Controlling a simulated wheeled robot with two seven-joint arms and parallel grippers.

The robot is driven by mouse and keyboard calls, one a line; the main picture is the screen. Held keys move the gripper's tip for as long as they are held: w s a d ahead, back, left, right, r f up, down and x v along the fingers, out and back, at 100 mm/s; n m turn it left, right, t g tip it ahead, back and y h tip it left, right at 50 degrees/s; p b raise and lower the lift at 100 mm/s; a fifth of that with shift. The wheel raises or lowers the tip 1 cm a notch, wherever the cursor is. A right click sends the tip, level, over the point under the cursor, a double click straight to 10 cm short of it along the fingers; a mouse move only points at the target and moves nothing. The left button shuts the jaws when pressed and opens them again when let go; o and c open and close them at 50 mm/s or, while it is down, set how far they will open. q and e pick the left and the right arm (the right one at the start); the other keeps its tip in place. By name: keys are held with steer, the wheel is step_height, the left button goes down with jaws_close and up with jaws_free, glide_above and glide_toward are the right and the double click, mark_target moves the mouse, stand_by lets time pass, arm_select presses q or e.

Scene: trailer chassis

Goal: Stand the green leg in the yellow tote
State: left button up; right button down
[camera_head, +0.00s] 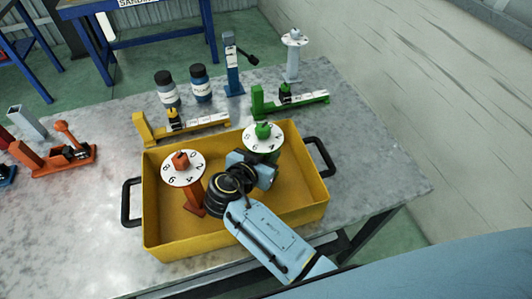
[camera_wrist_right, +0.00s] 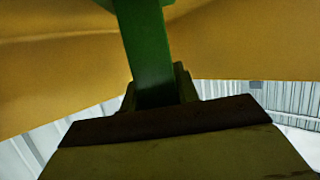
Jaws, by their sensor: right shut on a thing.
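The yellow tote (camera_head: 165,238) stands on the table, open at the top. The green leg (camera_head: 263,130), with a white numbered disc near its top, is over the back right part of the tote's inside. My right arm reaches over the front wall, and its wrist hides the leg's lower part in the head view. In the right wrist view my right gripper (camera_wrist_right: 160,92) is shut on the green leg (camera_wrist_right: 147,45), with yellow tote surface behind it. I cannot tell whether the leg's foot touches the tote floor. My left gripper is not in view.
An orange leg (camera_head: 194,197) with a white disc stands in the tote's left part, close to my right wrist. Yellow (camera_head: 190,127) and green (camera_head: 300,102) fixtures, two bottles (camera_head: 200,84), and blue (camera_head: 233,70) and grey (camera_head: 293,60) legs stand behind the tote. The table's right side is clear.

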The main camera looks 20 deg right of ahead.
mark_target(266, 147)
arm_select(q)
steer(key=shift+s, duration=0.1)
arm_select(e)
steer(key=shift+r, duration=0.1)
steer(key=c, duration=1.5)
jaws_free()
steer(key=shift+f, duration=0.2)
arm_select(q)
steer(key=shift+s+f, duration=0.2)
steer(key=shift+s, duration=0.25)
arm_select(e)
steer(key=o, duration=0.5)
steer(key=shift+c, duration=0.2)
steer(key=shift+r, duration=0.2)
arm_select(q)
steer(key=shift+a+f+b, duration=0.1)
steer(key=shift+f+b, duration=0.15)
steer(key=shift+b, duration=0.15)
arm_select(e)
steer(key=v, duration=0.7)
steer(key=shift+s+a, duration=0.15)
steer(key=shift+s, duration=0.05)
steer(key=shift+r, duration=0.15)
